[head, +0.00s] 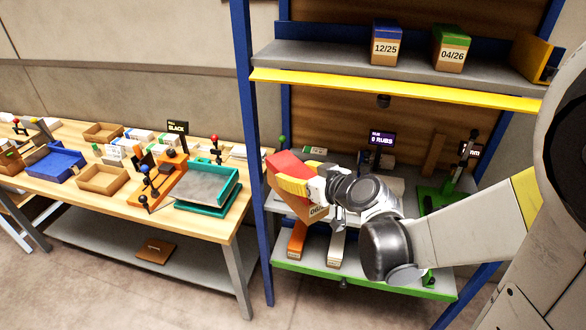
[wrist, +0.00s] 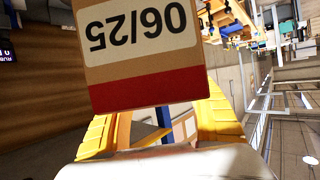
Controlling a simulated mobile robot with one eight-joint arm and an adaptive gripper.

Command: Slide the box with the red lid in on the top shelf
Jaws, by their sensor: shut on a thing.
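The box with the red lid (head: 289,170) is held in my gripper (head: 299,187), in front of the shelving unit and below its top shelf. The box is tilted in the head view. In the wrist view the box (wrist: 140,50) shows its label 06/25 upside down, with the red lid band at its lower edge. The yellow fingers of my gripper (wrist: 160,130) are shut on it. The top shelf (head: 340,57) is grey with a yellow front edge. It holds a blue-lidded box 12/25 (head: 386,46) and a green-lidded box 04/26 (head: 451,52).
The top shelf has bare room left of the blue-lidded box and between the two boxes. A yellow bracket (head: 535,60) stands at its right end. A blue post (head: 249,130) is left of the held box. A wooden workbench (head: 225,222) with trays and tools stands left.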

